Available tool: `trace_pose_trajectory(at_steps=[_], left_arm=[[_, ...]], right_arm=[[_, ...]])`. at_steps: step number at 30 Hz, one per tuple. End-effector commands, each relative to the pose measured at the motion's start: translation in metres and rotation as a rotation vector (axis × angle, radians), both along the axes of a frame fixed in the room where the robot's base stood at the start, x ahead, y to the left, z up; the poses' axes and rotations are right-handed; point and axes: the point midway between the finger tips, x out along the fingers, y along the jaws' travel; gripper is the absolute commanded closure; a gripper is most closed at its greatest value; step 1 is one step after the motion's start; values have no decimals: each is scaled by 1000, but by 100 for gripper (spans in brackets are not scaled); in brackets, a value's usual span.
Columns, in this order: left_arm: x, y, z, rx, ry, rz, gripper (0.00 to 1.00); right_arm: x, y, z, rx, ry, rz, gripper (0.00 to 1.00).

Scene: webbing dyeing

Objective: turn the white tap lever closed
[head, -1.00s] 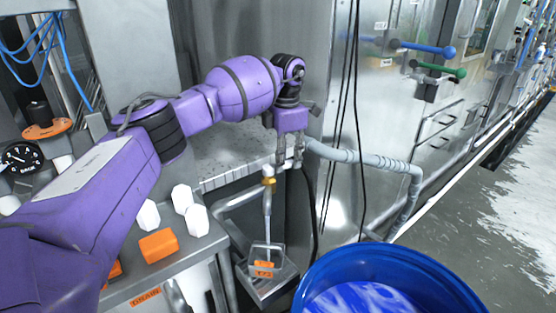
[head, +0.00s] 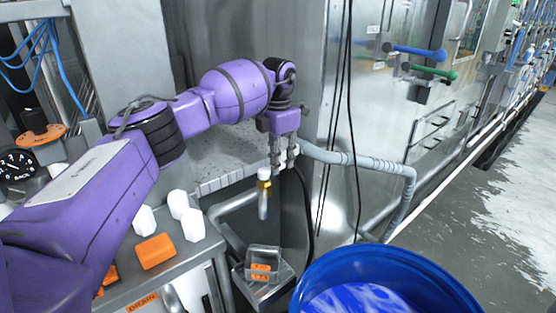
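The white tap lever (head: 264,173) shows as a small white piece on top of the brass tap body (head: 263,184). A grey spout (head: 263,206) hangs below it. My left gripper (head: 283,164) points down just right of and slightly above the lever in the picture. Its two fingers show a gap between them, with nothing visible in the gap. I cannot tell whether a finger touches the lever. My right gripper is not in view.
A clear box with an orange label (head: 262,262) sits below the tap. A blue barrel (head: 440,275) stands at the front right. A grey hose (head: 350,159) runs behind the gripper. White pieces (head: 193,226) and an orange block (head: 155,250) lie on the left counter.

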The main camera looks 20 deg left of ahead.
Motion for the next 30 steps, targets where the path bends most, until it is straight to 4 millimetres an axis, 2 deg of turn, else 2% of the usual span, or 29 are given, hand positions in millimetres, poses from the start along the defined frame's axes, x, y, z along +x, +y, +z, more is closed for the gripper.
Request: trace_pose_trajectory(at_steps=[1, 4, 12, 16, 20, 30], left_arm=[[1, 1, 1, 0, -2, 7, 75], [0, 1, 1, 0, -2, 6, 62], [0, 1, 0, 1, 0, 3, 61], [0, 1, 7, 0, -1, 3, 61], [1, 1, 27, 1, -5, 3, 61], [1, 1, 97, 0, -4, 4, 61]], right_arm=[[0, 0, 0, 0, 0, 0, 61], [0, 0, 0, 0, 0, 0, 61], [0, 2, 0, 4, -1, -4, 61], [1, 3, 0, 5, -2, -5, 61], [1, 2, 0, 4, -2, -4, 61], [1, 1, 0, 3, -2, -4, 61]])
